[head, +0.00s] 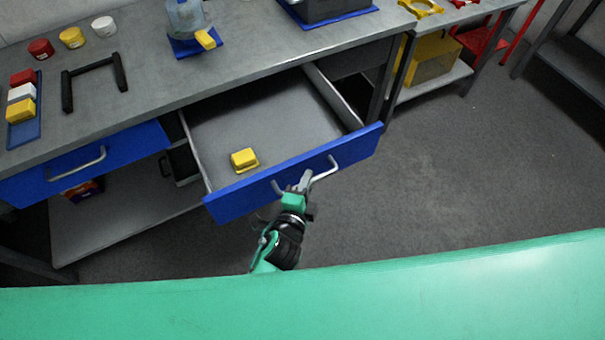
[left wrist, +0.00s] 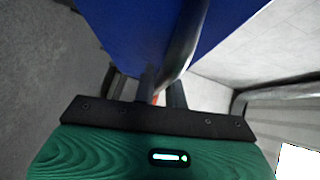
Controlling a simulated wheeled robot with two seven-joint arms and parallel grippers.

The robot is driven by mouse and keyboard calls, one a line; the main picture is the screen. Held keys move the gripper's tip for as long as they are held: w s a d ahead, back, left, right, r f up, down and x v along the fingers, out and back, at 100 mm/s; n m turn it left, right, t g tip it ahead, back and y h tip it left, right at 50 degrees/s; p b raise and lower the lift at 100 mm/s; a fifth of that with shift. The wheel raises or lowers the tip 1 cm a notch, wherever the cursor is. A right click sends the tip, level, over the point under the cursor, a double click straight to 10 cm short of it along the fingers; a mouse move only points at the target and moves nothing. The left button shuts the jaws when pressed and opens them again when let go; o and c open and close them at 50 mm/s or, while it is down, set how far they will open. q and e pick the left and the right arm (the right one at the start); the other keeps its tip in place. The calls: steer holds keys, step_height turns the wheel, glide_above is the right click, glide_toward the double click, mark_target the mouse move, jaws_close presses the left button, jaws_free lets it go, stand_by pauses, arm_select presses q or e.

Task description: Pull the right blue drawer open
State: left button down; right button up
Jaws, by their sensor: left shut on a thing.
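The right blue drawer (head: 345,155) is pulled well out from under the grey workbench, so its grey inside shows. A yellow block-like item (head: 244,159) lies in it near the front. My left gripper (head: 304,183) is shut on the drawer's metal bar handle (head: 325,170). In the left wrist view the gripper's dark fingers (left wrist: 162,90) are around the handle (left wrist: 180,52), with the blue drawer front (left wrist: 135,35) just beyond. The left blue drawer (head: 85,165) is shut, with its own bar handle (head: 90,159). My right gripper is not in view.
The workbench top (head: 150,75) holds red, yellow and white pots, a blue tray (head: 38,128) of blocks, a black frame (head: 95,80) and a clear container (head: 185,18). A lower shelf (head: 115,225) is below. The floor (head: 450,170) to the right is clear.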

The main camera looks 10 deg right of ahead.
arm_select(q)
steer(key=shift+s, duration=0.1)
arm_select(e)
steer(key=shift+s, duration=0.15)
arm_select(q)
steer(key=c, duration=1.5)
jaws_free()
steer(key=shift+o, duration=0.2)
